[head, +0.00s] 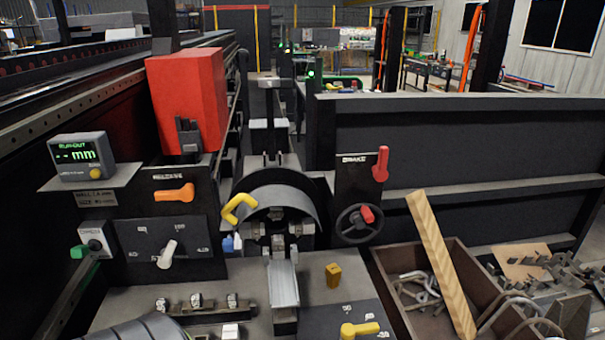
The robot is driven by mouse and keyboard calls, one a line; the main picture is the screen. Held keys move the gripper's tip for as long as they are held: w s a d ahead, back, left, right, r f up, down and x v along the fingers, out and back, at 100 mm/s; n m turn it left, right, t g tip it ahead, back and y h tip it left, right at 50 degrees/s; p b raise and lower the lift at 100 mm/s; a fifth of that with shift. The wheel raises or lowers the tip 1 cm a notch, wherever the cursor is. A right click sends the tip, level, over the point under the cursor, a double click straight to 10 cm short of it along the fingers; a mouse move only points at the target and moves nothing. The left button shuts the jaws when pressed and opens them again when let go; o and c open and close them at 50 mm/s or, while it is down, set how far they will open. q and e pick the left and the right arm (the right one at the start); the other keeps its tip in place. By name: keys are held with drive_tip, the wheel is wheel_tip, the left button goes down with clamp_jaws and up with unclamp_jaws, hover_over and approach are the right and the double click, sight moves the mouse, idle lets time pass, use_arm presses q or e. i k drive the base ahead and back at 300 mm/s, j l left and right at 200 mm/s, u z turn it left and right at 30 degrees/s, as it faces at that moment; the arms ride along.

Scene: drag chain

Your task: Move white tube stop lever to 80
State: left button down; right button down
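The white lever (168,253) sits on a dark panel (138,240) at the left of the machine. It is tilted, with its upper end leaning a little to the right of straight up. Small pale marks stand around it on the panel, too small to read, so I cannot tell which one reads 80 or which one the lever points at. Neither my left nor my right gripper shows in the head view, and nothing touches the lever.
Above the panel are an orange handle (174,193) and a display box (81,156). A green knob (79,251) is at its left. A yellow hook (239,208), a red brake lever (381,163) and a handwheel (359,223) are to the right. A crate (386,283) holds bent rods.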

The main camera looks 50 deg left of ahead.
sight(164, 262)
drive_tip(key=k+u, duration=0.1)
drive_tip(key=u, duration=2.3)
drive_tip(key=i+j+u, duration=0.15)
drive_tip(key=j+u, duration=0.15)
drive_tip(key=i+j+u, duration=0.25)
drive_tip(key=j, duration=0.2)
